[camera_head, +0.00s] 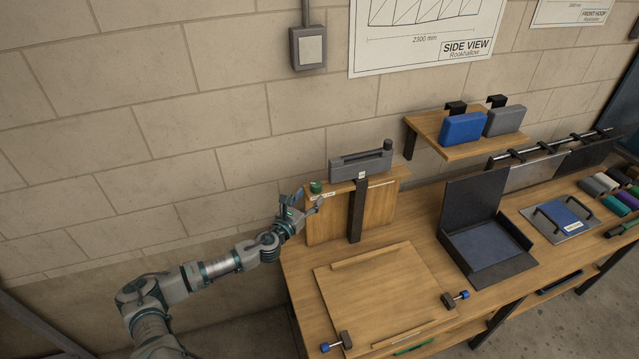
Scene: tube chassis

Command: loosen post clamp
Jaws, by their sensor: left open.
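My left gripper (305,205) is open and empty, at the left edge of an upright wooden panel (328,219) at the back left of the bench. A small green knob (315,187) sits just above its fingers, at the panel's top left corner; I cannot tell whether they touch. A dark upright post (357,212) stands in front of the panel, with a long grey block (360,166) at its top. Which part is the post clamp is not clear. My right gripper is out of view.
An open dark box (485,240) stands to the right. A shelf (465,142) holds blue and grey cases. A block wall is behind.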

